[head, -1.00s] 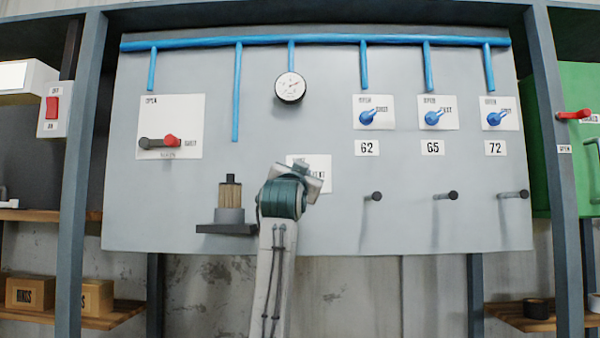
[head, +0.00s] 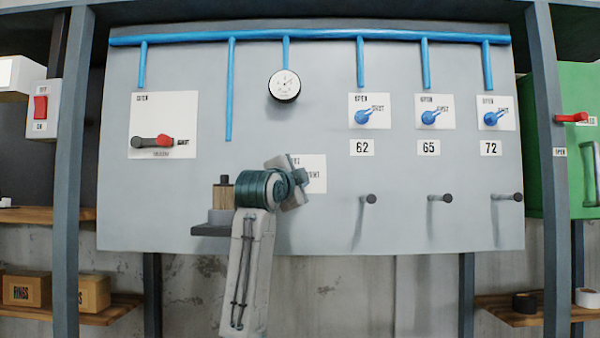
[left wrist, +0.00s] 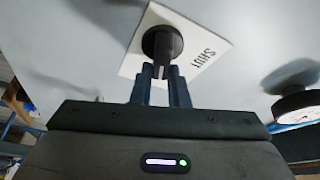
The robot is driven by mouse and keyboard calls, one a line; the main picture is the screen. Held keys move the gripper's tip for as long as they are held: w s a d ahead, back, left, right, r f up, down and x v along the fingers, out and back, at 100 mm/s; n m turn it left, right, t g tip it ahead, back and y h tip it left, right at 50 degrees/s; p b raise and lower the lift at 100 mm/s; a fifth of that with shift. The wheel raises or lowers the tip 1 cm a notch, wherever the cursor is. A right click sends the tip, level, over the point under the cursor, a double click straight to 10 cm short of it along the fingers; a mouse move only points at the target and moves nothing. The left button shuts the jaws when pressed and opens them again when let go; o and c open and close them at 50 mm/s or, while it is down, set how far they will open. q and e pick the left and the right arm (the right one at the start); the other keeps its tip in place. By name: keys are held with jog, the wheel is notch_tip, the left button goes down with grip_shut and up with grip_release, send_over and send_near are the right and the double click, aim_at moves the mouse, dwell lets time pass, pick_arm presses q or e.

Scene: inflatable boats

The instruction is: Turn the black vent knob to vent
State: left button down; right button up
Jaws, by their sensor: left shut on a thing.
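The black vent knob (left wrist: 162,42) sits on a white plate (left wrist: 140,62) on the grey panel, with the word SHUT beside it in the left wrist view. My left gripper (left wrist: 160,73) is shut on the knob's narrow handle, one finger on each side. In the head view my left gripper (head: 290,184) is in front of the white plate (head: 314,172) and hides the knob and part of the lettering. My right gripper is not in view.
A round gauge (head: 284,85) is above the plate. A small shelf (head: 208,230) with a wooden-looking block is left of my wrist. Several pegs (head: 368,199) stick out at the right. A red-handled lever (head: 164,140) is at the upper left.

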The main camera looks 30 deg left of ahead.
pick_arm(q)
jog(key=shift+w+f+m, duration=0.1)
jog(key=shift+f+m, duration=0.1)
jog(key=shift+m, duration=0.1)
dwell(0.4)
jog(key=c, duration=1.5)
grip_release()
jog(key=shift+c, duration=0.2)
jog(key=shift+o, duration=0.7)
jog(key=shift+a, duration=0.25)
jog(key=b+v, duration=0.5)
jog(key=v, duration=0.5)
jog(key=shift+s, duration=0.4)
jog(key=shift+r, duration=0.1)
